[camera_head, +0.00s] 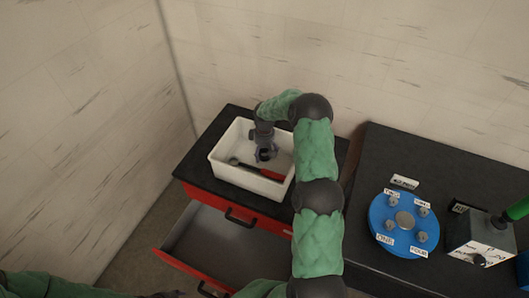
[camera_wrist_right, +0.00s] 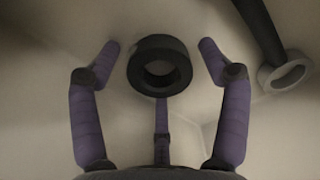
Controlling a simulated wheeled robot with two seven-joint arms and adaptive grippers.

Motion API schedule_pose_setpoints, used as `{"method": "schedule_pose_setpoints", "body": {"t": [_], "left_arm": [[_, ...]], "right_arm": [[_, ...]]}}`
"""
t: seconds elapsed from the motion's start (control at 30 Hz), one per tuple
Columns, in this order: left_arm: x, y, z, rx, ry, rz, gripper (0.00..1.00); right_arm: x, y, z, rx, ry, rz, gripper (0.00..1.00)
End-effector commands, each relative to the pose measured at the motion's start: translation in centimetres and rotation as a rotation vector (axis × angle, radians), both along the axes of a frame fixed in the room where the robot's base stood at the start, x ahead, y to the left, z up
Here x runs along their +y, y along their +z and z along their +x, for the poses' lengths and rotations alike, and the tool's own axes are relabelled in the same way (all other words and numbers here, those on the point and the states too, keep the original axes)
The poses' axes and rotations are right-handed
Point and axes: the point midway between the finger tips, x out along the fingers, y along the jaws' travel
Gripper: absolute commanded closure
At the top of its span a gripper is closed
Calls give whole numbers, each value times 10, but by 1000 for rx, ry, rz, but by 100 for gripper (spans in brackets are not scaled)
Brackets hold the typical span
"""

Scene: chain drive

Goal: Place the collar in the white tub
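The white tub (camera_head: 223,172) stands on the black top of a red cabinet. My right gripper (camera_head: 265,155) reaches down into it. In the right wrist view the collar (camera_wrist_right: 160,46), a dark thick ring, lies between the spread purple fingers. Gaps show between it and the two side fingers; the third finger ends close below it, and I cannot tell whether they touch. The pale tub floor shows behind the collar. My right gripper is open. My left gripper is not in view.
A red-handled tool (camera_head: 262,172) lies in the tub; its ring end (camera_wrist_right: 270,76) is right of the collar. The drawer (camera_head: 215,245) below stands open. On the dark table at right are a blue disc (camera_head: 404,246) with labelled pegs and a grey box (camera_head: 478,238).

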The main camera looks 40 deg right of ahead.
Motion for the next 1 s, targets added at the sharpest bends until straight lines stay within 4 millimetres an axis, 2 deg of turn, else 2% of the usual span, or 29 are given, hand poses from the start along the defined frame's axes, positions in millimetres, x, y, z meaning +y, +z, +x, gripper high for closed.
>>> {"method": "schedule_pose_setpoints", "body": {"t": [0.37, 0.47, 0.8, 1.0], "left_arm": [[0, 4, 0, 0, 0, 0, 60], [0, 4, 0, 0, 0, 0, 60], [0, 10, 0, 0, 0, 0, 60], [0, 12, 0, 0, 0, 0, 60]], "right_arm": [[0, 4, 0, 0, 0, 0, 20], [0, 16, 1, -3, -1, -1, 20], [0, 82, 1, -2, 0, -2, 20], [0, 111, 1, -2, 0, -1, 20]]}}
